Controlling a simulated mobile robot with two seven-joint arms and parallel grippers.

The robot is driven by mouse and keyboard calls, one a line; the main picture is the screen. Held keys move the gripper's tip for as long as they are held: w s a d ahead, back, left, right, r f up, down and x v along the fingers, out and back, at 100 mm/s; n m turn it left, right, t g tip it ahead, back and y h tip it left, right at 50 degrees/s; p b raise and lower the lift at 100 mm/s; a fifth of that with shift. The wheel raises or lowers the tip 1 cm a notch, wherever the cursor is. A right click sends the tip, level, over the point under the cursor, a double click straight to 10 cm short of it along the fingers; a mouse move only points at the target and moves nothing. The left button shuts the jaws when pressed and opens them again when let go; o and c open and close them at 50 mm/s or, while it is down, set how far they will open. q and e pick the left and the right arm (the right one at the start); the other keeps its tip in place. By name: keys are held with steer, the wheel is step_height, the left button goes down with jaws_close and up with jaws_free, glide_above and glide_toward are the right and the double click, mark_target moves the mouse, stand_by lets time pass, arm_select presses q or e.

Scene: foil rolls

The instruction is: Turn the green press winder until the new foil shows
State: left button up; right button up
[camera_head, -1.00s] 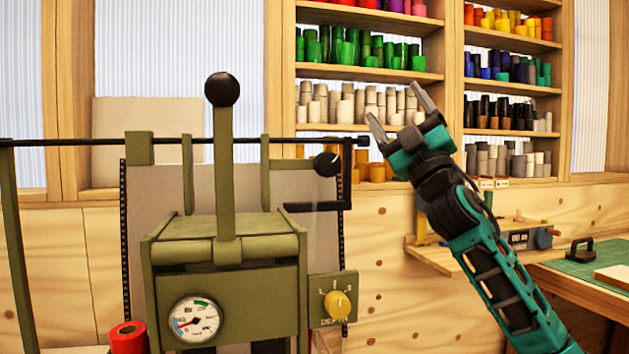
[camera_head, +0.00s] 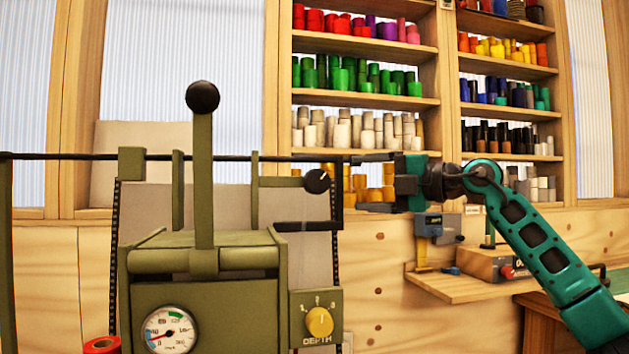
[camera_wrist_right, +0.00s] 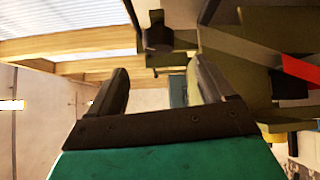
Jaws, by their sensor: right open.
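The olive-green press (camera_head: 205,290) stands at left in the head view, with an upright lever topped by a black ball. A black shaft (camera_head: 80,156) runs across its top to a black cranked bar (camera_head: 337,190) at the right. A round black knob (camera_head: 318,181) with a white mark sits beside that bar. My right gripper (camera_head: 357,183) is open and empty, its fingers pointing left toward the bar and knob, just right of them. In the right wrist view, a dark knob (camera_wrist_right: 158,37) shows beyond and between the open fingertips (camera_wrist_right: 160,65). My left gripper is out of view.
A yellow depth dial (camera_head: 319,322) and a round gauge (camera_head: 170,331) are on the press front. A red roll (camera_head: 103,346) is at lower left. Shelves of coloured rolls (camera_head: 365,100) stand behind. A wooden ledge (camera_head: 470,288) with small devices is below my right arm.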

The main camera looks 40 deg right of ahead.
mark_target(325, 181)
steer(key=p+x, duration=0.1)
steer(key=x, duration=0.1)
steer(key=p+x, duration=0.1)
steer(key=p, duration=0.1)
steer(key=p+x, duration=0.2)
steer(key=shift+w+a+r, duration=0.15)
steer(key=shift+w+r, duration=0.2)
steer(key=shift+r, duration=0.1)
steer(key=p+x, duration=0.2)
steer(key=x, duration=0.1)
steer(key=p+x, duration=0.1)
steer(key=shift+w+f, duration=0.2)
steer(key=shift+f, duration=0.1)
steer(key=shift+w+a+f, duration=0.1)
steer(key=shift+w+a, duration=0.1)
steer(key=shift+w, duration=0.25)
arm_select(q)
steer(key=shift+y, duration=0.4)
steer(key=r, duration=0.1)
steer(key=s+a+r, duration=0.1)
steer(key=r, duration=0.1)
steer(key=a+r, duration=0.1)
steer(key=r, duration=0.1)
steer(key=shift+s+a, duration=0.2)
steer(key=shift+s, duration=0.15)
arm_select(e)
steer(key=shift+w, duration=0.1)
steer(key=shift+f, duration=0.1)
